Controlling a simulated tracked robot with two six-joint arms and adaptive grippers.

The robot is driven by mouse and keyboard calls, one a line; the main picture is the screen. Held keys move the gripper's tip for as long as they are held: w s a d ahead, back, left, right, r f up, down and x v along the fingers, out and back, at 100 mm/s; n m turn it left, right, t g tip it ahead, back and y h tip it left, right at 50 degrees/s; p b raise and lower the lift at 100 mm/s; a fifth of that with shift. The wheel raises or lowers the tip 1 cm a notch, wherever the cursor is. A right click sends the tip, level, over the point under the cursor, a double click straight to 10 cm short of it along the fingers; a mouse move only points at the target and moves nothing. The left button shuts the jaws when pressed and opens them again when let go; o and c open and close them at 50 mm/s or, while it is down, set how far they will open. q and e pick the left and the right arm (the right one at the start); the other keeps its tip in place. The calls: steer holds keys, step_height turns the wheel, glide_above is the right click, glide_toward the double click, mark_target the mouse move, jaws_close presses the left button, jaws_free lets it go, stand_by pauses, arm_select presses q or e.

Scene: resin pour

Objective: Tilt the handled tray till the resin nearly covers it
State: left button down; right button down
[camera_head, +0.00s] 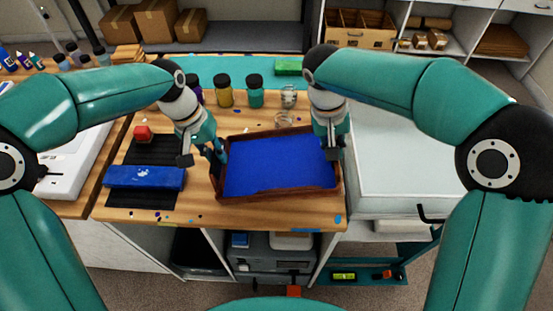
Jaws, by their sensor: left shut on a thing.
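The handled tray (277,195) is a brown, wooden-looking rectangle on the wooden bench top. Blue resin (278,165) covers most of its floor, with an uneven edge along the front. I cannot tell surely whether the tray is tilted. My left gripper (219,158) is shut on the tray's left side, probably at a handle, which the fingers hide. My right gripper (331,145) is at the tray's right edge near the back corner. Its fingers are mostly hidden by its own wrist, so its grip is unclear.
A blue block-like item (145,178) lies on a black mat (155,152) with a red item (142,133) behind it. Jars (224,92) and a glass cup (289,96) stand behind the tray. A white cabinet (400,165) stands close at right.

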arm_select(q)
steer(key=shift+a, duration=0.2)
arm_select(e)
steer(key=shift+d+r, duration=0.1)
steer(key=shift+d, duration=0.15)
